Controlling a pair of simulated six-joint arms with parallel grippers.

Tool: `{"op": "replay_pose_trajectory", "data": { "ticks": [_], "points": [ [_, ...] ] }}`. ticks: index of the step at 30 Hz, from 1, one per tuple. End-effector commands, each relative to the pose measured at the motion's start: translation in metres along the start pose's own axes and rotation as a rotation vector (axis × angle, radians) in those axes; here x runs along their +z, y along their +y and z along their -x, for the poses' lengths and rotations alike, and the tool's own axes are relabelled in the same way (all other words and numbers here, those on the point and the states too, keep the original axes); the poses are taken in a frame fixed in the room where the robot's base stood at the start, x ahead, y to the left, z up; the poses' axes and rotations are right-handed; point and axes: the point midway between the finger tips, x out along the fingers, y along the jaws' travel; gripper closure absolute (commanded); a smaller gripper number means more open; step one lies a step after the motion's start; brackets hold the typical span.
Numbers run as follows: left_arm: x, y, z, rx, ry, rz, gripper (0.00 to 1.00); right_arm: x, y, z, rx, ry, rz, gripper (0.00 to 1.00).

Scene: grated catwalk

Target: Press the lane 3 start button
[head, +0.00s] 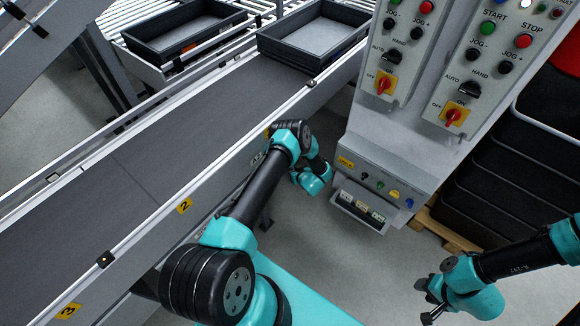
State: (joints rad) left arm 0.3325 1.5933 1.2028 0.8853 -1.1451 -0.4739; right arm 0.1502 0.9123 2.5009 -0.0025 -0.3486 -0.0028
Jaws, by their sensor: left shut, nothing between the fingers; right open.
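A grey control cabinet (385,140) stands at the upper right with two panel columns. The right column has a green START button (488,28), a red STOP button (523,40), black jog buttons and a red-on-yellow switch (453,117). The left column has a red button (426,7) and another red-on-yellow switch (384,85). No lane number is readable on either column. My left gripper (322,172) is low beside the conveyor, left of the cabinet's base, its fingers mostly hidden and shut. My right gripper (428,302) is open and empty at lower right, well below the buttons.
A connector box (365,205) juts from the cabinet's base. Black crates (530,150) stand on a pallet at right.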

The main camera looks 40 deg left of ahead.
Motion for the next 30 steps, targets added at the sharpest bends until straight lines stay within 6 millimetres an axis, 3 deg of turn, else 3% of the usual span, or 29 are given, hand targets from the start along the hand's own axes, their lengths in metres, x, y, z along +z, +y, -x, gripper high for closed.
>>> {"op": "replay_pose_trajectory", "data": {
  "ticks": [30],
  "points": [
    [-0.0044,-0.0045,-0.0080,-0.001,0.000,0.001,1.00,0.0000,0.0000,0.0000,0.000,0.000,0.000,0.57]
  ]
}}
